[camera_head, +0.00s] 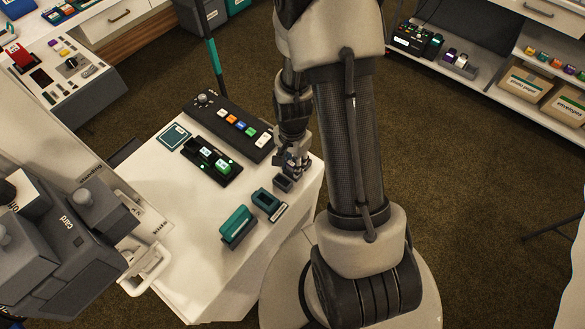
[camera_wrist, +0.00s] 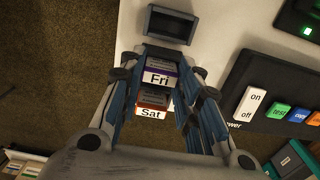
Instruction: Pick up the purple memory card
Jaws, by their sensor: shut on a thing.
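The purple memory card (camera_wrist: 160,73) has a purple stripe and a white label reading "Fri". It sits between the fingertips of my gripper (camera_wrist: 162,72) in the wrist view. My gripper is shut on it. In the head view my gripper (camera_head: 293,168) is low over the right edge of the white table, and the card is too small to make out there. A second card (camera_wrist: 152,107) with an orange-red stripe and a "Sat" label shows between the fingers, nearer the palm in the picture. Whether it touches the purple card is unclear.
A small dark open box (camera_head: 283,184) stands just in front of my gripper; it also shows in the wrist view (camera_wrist: 172,24). A black button panel (camera_head: 230,123), a black dock with green lights (camera_head: 212,161) and teal holders (camera_head: 236,227) are on the white table (camera_head: 185,245).

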